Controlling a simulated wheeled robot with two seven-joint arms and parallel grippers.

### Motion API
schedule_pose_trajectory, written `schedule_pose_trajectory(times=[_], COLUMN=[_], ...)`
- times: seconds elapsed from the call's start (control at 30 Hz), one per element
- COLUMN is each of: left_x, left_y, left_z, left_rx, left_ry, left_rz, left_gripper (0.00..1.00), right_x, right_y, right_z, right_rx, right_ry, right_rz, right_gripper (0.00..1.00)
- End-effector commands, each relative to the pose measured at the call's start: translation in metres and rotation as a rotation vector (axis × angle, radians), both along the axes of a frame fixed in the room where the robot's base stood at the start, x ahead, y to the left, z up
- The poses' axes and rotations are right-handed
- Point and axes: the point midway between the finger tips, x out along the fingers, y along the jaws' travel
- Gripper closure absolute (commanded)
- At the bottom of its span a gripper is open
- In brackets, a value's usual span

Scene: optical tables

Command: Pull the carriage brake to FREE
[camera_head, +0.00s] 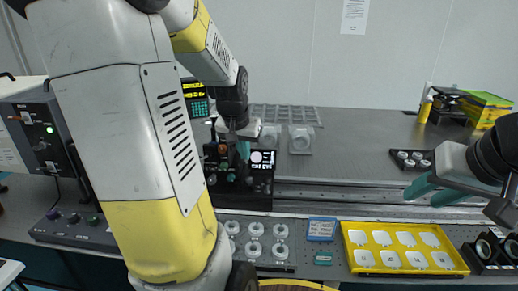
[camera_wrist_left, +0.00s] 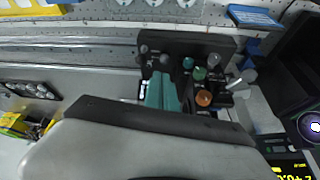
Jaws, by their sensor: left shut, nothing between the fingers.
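The carriage (camera_head: 222,165) is a dark block with several knobs and levers on the rail at the middle of the head view. In the left wrist view, its dark body (camera_wrist_left: 195,45) carries green and orange knobs, a grey-tipped lever (camera_wrist_left: 243,80) and dark round knobs (camera_wrist_left: 146,52). I cannot tell which of these is the brake, nor read its setting. My left gripper (camera_wrist_left: 163,93) has its teal fingers shut and empty, close beside the knobs; I cannot tell whether they touch. In the head view its fingers (camera_head: 243,150) are partly hidden. My right gripper (camera_head: 435,190) is open and empty at the right.
A yellow tray (camera_head: 345,243) with white squares and a panel of round white parts (camera_head: 255,243) lie along the front. A grey control box (camera_head: 35,130) stands at left. My left arm hides much of the left.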

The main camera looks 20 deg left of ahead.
Motion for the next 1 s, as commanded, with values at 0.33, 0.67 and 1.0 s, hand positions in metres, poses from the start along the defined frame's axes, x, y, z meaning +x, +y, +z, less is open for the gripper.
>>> schedule_pose_trajectory(times=[0.33, 0.67, 1.0], left_x=[-0.033, -0.034, -0.053], left_y=[-0.006, -0.006, -0.033], left_z=[0.019, 0.019, 0.040], left_rx=[0.000, 0.000, -0.029], left_ry=[0.000, 0.000, -0.033], left_rz=[0.001, 0.000, -0.024], left_gripper=[1.00, 1.00, 1.00], right_x=[0.000, 0.000, 0.000], right_y=[0.000, 0.000, 0.000], right_z=[0.000, 0.000, 0.000], right_rx=[0.000, 0.000, 0.000], right_ry=[0.000, 0.000, 0.000], right_rz=[0.000, 0.000, 0.000], right_gripper=[0.64, 0.64, 0.64])
